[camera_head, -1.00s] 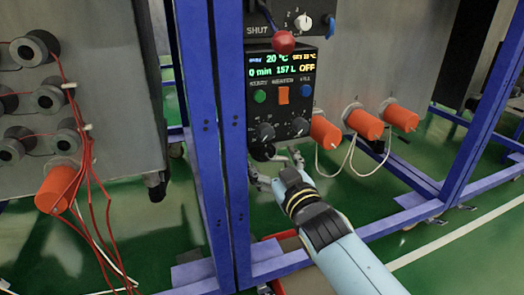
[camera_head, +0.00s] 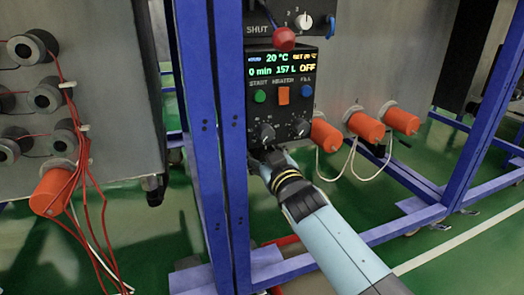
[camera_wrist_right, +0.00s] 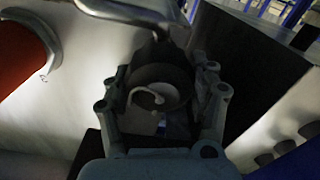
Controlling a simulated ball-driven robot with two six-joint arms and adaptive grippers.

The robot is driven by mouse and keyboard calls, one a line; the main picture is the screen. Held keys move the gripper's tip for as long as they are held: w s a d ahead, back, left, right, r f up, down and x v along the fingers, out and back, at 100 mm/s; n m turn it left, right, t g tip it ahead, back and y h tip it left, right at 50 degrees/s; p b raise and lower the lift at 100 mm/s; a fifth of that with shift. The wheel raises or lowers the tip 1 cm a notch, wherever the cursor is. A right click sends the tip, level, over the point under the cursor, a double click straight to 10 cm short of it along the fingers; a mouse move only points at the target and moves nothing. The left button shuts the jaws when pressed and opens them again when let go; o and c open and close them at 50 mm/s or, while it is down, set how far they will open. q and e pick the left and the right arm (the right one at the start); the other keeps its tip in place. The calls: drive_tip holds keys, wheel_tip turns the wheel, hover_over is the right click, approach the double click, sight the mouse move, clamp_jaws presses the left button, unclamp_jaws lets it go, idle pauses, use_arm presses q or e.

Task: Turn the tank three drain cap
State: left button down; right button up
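The drain cap (camera_wrist_right: 160,78) is a dark round piece in the right wrist view, between my right gripper's fingers, with a pale curved shape at its middle. My right gripper (camera_wrist_right: 163,98) has one finger on each side of it. I cannot tell whether the fingers press on the cap or stand just clear. In the head view my right gripper (camera_head: 264,160) is just under the tank's control panel (camera_head: 283,95) and hides most of the cap. The panel reads 20 °C, 0 min, 157 L and OFF. My left gripper is not in view.
Blue frame posts (camera_head: 212,150) stand left of my right gripper. Orange cylinders (camera_head: 365,126) with white cables sit to the right. Another orange cylinder (camera_head: 52,190) with red cables hangs at the left. A red-knobbed lever (camera_head: 284,39) is above the panel.

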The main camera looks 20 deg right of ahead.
drive_tip(key=c, duration=0.4)
drive_tip(key=shift+n, duration=0.3)
drive_tip(key=n, duration=0.2)
drive_tip(key=shift+n, duration=0.3)
drive_tip(key=shift+a+n, duration=0.1)
drive_tip(key=shift+n, duration=0.9)
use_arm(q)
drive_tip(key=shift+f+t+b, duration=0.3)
use_arm(e)
drive_tip(key=shift+f+n, duration=0.1)
drive_tip(key=shift+n, duration=0.7)
drive_tip(key=o, duration=1.2)
drive_tip(key=shift+c, duration=0.2)
